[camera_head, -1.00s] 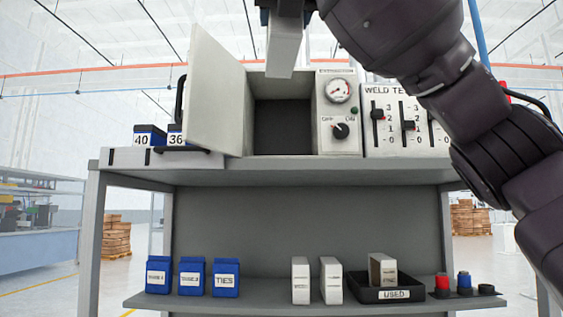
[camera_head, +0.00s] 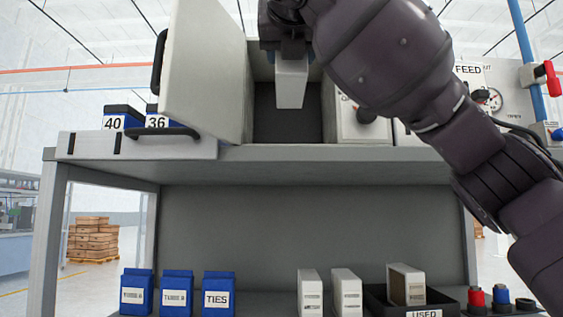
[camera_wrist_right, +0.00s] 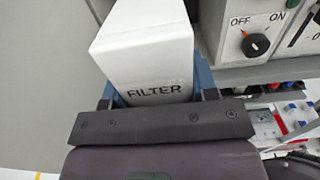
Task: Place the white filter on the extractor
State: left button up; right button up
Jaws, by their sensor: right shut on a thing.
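A white filter (camera_head: 291,84) hangs in my right gripper (camera_head: 290,54), in front of the extractor's open dark compartment (camera_head: 287,118) in the head view. In the right wrist view the filter (camera_wrist_right: 150,55) shows the printed word FILTER and sits between the shut fingers (camera_wrist_right: 158,96). The extractor's pale door (camera_head: 203,80) stands swung open to the left. Its front panel (camera_head: 350,122) with a knob is partly hidden by my right arm. The knob also shows in the right wrist view (camera_wrist_right: 256,44). Whether the filter is inside the opening I cannot tell. My left gripper is not in view.
The shelf (camera_head: 280,154) carries blue bins (camera_head: 123,119) at left. Below stand blue boxes (camera_head: 177,293), two white filters (camera_head: 311,290) and a black USED tray (camera_head: 380,303) holding another white block (camera_head: 405,284). My arm blocks the upper right.

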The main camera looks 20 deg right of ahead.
aim_at(292, 93)
jog(key=shift+w+r, duration=0.1)
jog(key=shift+r, duration=0.1)
jog(key=shift+w+d+r, duration=0.1)
jog(key=shift+w+d, duration=0.1)
jog(key=p+x, duration=0.1)
jog(key=x, duration=0.2)
jog(key=shift+w+d, duration=0.1)
jog(key=p+x, duration=0.4)
jog(key=x, duration=1)
jog(key=shift+w+f, duration=0.2)
jog(key=shift+f, duration=1.45)
jog(key=shift+w+f, duration=0.25)
jog(key=shift+f, duration=1.45)
jog(key=shift+w+d+f, duration=0.2)
jog(key=shift+w+f, duration=0.05)
jog(key=shift+f, duration=0.1)
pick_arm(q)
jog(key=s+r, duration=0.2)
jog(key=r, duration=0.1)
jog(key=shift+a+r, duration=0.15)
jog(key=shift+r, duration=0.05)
pick_arm(e)
jog(key=shift+a, duration=0.1)
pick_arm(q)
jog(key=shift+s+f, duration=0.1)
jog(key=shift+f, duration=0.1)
pick_arm(e)
jog(key=shift+f, duration=0.15)
